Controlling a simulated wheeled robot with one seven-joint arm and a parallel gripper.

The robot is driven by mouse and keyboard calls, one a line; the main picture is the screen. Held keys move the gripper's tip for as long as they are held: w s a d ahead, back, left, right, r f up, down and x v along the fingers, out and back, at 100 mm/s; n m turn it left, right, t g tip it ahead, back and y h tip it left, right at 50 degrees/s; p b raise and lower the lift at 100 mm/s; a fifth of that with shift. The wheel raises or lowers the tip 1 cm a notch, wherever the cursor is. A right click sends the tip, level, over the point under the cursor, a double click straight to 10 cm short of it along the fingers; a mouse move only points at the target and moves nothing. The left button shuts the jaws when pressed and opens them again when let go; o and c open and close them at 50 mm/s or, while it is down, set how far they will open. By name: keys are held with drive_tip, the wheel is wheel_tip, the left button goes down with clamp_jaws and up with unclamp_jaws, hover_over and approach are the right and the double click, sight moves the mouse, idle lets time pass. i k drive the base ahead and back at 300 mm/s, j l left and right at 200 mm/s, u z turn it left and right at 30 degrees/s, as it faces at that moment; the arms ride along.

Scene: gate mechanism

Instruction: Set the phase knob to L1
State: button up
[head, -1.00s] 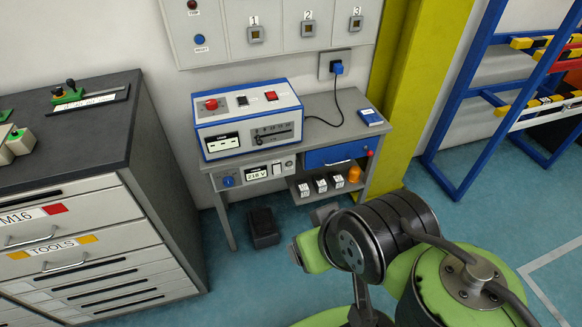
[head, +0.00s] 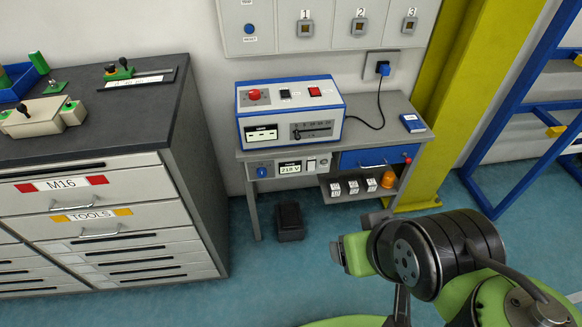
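A small blue knob (head: 262,171) sits at the left end of the grey front panel (head: 276,177) under the bench top. It may be the phase knob; its labels and pointer are too small to read. A white voltage display (head: 290,168) is to its right, showing about 219 V, with a small white switch (head: 311,164) beside it. Nothing covers the knob. My green and black arm shows at the lower right, apart from the bench. I cannot make out my gripper's fingers.
The bench (head: 368,128) carries a blue and white instrument (head: 321,110) and a blue box (head: 412,122). A drawer cabinet (head: 196,143) stands left, a yellow column (head: 468,80) right. A black box (head: 290,221) is on the floor under the bench. Floor in front is clear.

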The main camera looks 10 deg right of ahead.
sight(261, 172)
drive_tip(key=i+j+u, duration=0.25)
drive_tip(key=i+j, duration=0.25)
drive_tip(key=j, duration=0.2)
drive_tip(key=i+j+u, duration=0.25)
drive_tip(key=i+j, duration=0.25)
drive_tip(key=j, duration=0.1)
